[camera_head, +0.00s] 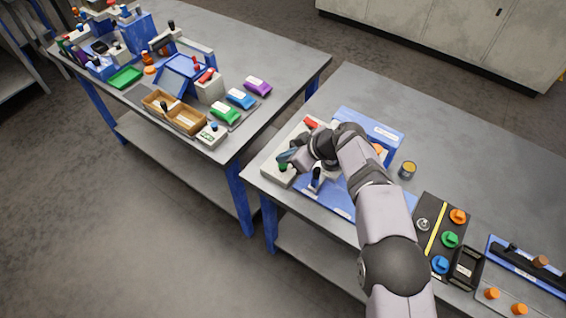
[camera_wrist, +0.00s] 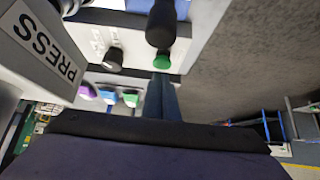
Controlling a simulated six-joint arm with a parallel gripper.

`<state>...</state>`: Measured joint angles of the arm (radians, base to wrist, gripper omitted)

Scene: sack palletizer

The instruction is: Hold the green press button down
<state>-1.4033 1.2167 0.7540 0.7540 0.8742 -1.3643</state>
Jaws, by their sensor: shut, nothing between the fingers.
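The green press button (camera_head: 283,167) sits on a white box (camera_head: 275,177) at the left end of the nearer table. My gripper (camera_head: 288,156) is right over it, with its fingers together and nothing between them. In the wrist view the dark fingers of my gripper (camera_wrist: 162,78) reach up to the edge of the green button (camera_wrist: 162,61). I cannot tell whether they touch it or how far it is pressed. A black cylinder (camera_wrist: 160,24) stands beside the button there. A grey block with a PRESS label (camera_wrist: 42,48) is at the left.
A dark-handled lever (camera_head: 316,176) stands just right of the button box on a blue plate (camera_head: 335,200). A small can (camera_head: 407,169) and a black panel with coloured knobs (camera_head: 437,236) are further right. A second table (camera_head: 285,62) with bins and coloured blocks is at the left.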

